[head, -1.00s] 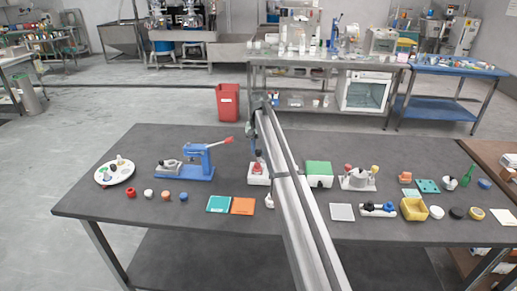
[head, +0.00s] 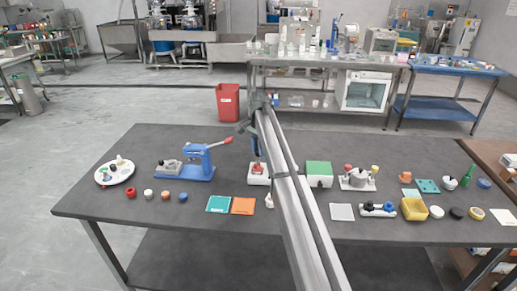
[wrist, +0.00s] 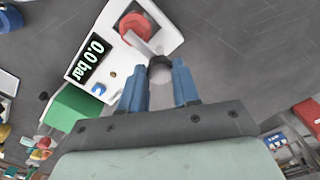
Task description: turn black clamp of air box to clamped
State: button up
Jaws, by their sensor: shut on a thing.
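The air box (head: 257,180) is a white box near the middle of the table, partly hidden by my arm in the head view. In the wrist view the air box (wrist: 122,62) shows a "0.0 bar" display and a red round part (wrist: 135,29). A pale lever runs from the red part to the black clamp's round knob (wrist: 160,69). My gripper (wrist: 160,82) has its blue fingers on either side of this knob and is shut on it. In the head view my gripper (head: 255,151) is low over the box.
A green-and-white box (head: 319,172) stands close to the right. A blue press with a red handle (head: 197,160) stands to the left. Teal and orange squares (head: 230,205) lie in front. The table is clear behind the air box.

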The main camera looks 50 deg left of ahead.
aim_at(258, 151)
dwell(0.3)
jog(key=o, duration=1.1)
jog(key=shift+c, duration=0.2)
notch_tip(258, 151, up, 14)
jog(key=shift+f, duration=0.1)
